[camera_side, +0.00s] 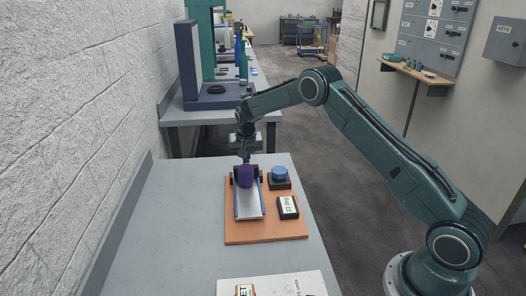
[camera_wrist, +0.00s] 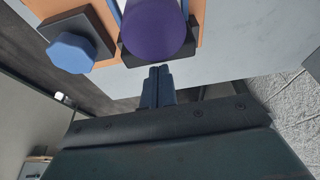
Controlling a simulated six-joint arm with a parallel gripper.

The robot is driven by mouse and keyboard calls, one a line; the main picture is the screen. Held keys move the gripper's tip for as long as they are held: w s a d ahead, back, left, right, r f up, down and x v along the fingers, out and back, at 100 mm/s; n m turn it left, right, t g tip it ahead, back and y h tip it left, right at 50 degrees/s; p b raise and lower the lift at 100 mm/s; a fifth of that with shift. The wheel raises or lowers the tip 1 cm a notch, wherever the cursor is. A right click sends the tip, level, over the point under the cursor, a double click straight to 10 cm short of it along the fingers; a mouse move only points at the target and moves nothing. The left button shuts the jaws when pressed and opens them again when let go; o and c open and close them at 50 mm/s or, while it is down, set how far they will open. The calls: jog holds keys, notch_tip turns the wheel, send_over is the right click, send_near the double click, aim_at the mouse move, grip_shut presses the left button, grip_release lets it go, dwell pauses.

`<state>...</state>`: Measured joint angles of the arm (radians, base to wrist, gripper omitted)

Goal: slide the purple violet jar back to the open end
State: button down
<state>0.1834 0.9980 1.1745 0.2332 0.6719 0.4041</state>
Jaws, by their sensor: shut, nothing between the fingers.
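The purple violet jar (camera_side: 246,176) lies at the far end of a narrow pale track (camera_side: 249,204) on an orange board (camera_side: 264,236). Dark blocks flank it at that end. In the wrist view the jar's rounded purple end (camera_wrist: 155,32) shows at the top, against a dark bracket (camera_wrist: 130,60). My gripper (camera_side: 246,158) is just above and beyond the jar's far end. In the wrist view my gripper's fingertips (camera_wrist: 159,70) are together and empty, just short of the jar's end. Whether they touch it I cannot tell.
A blue knob on a dark block (camera_side: 279,176) and a black-framed label (camera_side: 288,207) sit right of the track. A white sheet (camera_side: 290,285) lies at the near table edge. The grey table's left side is clear. A wall runs along the left.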

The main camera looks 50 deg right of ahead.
jog(key=shift+s+a, duration=0.4)
jog(key=shift+s, duration=0.1)
jog(key=shift+s+a, duration=4.15)
jog(key=shift+s, duration=0.15)
jog(key=shift+w, duration=0.1)
jog(key=shift+w+d, duration=1.35)
jog(key=v, duration=1)
jog(key=shift+r, duration=0.1)
